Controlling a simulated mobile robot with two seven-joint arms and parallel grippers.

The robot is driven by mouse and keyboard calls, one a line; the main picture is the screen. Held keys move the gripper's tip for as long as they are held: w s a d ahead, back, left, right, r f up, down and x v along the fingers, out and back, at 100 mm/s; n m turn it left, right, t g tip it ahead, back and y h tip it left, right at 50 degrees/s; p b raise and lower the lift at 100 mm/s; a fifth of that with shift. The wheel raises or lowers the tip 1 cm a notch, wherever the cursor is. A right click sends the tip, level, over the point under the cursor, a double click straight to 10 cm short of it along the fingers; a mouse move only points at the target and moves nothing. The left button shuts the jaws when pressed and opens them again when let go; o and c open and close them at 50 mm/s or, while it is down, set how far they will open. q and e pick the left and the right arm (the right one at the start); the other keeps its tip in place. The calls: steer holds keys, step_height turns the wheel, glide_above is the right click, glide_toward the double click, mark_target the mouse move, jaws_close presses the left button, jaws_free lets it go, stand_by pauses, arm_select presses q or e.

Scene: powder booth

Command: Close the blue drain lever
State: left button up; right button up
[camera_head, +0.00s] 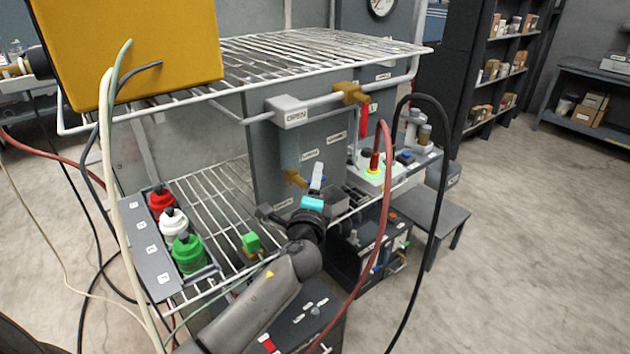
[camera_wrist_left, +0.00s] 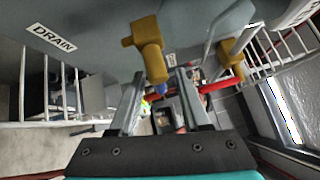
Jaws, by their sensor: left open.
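In the left wrist view the brass valve (camera_wrist_left: 148,48) is large, near a DRAIN label (camera_wrist_left: 52,38). The blue lever (camera_wrist_left: 160,89) shows just below it, between my fingers. My left gripper (camera_head: 289,190) is open, with its fingers on either side of the lever; it also shows in the left wrist view (camera_wrist_left: 160,76). I cannot tell whether a finger touches the lever. My right gripper is not in view.
Wire shelves (camera_head: 300,48) surround the panel. Red, white and green bottles (camera_head: 188,254) stand at left. A red hose (camera_head: 385,220) and black cable (camera_head: 440,150) loop at right.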

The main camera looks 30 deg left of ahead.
arm_select(q)
steer(key=shift+c, duration=0.4)
jaws_close()
